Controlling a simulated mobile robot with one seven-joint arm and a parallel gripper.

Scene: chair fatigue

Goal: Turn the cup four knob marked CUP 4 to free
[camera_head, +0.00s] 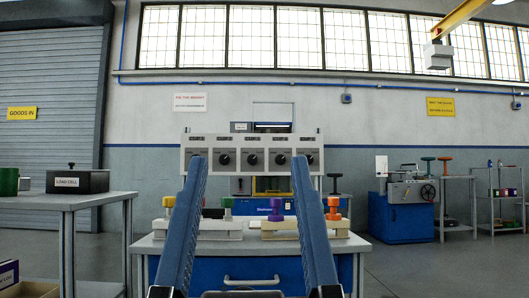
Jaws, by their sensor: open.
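My gripper (249,160) appears as two long blue fingers rising from the bottom edge. They are open with nothing between them. In the picture their tips overlap the panel near its outer knobs and partly hide them. I cannot tell how far the tips are from the panel.
At left, a grey table (100,199) holds a black LOAD CELL box (78,181). A blue machine (402,215) stands at right. Floor is clear between.

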